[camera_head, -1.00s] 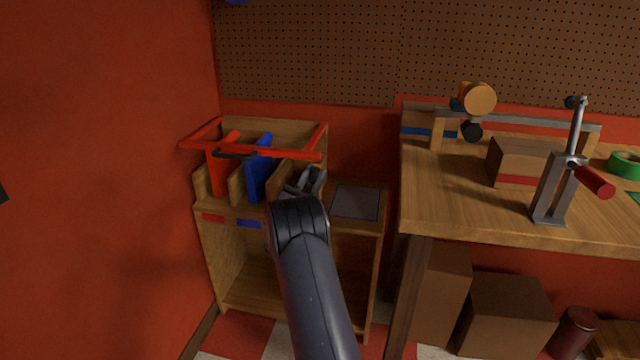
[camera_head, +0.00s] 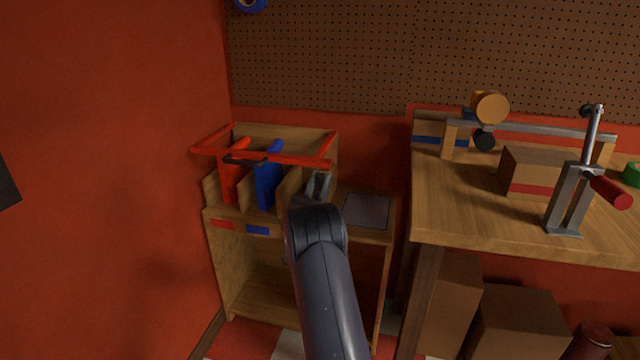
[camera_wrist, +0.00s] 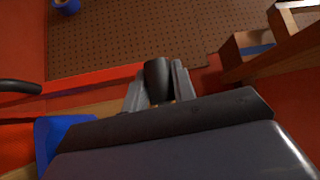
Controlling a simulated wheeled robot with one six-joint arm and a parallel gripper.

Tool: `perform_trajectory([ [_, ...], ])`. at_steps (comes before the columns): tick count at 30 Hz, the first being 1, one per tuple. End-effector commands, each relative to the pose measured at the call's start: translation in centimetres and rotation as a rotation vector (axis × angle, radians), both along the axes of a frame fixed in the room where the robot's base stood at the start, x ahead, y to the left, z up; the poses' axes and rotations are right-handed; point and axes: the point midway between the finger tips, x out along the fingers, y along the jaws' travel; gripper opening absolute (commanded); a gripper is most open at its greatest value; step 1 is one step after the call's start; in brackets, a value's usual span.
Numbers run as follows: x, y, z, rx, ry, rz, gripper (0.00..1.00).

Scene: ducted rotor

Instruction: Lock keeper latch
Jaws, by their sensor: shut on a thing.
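A red bar frame (camera_head: 280,159) spans the front of a wooden rack with a red panel (camera_head: 230,178) and a blue panel (camera_head: 268,180) in its slots. A black grip sits on its front bar and shows at the left of the wrist view (camera_wrist: 18,87). My gripper (camera_head: 319,185) is at the rack's right side, just below the bar's right end. In the wrist view my gripper (camera_wrist: 157,85) is shut on a dark rounded piece (camera_wrist: 157,76), which may be the latch. The latch's full shape and its position are hidden by my fingers and arm.
A grey plate (camera_head: 366,209) lies on the rack's top, right of my gripper. The workbench (camera_head: 480,222) stands further right with a toggle clamp (camera_head: 575,190) and a box (camera_head: 532,172). The red wall (camera_head: 100,180) is close on the left.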

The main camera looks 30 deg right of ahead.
Motion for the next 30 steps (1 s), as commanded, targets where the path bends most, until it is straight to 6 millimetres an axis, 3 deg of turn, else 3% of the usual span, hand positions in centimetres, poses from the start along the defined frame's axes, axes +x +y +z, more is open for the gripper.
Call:
perform_trajectory([
  [8,0.0,0.0,0.0,0.000,0.002,0.001,0.46],
  [17,-0.1,0.2,-0.2,0.001,0.001,0.001,0.47],
  [30,-2.8,4.9,-5.7,0.001,0.006,0.002,0.47],
])
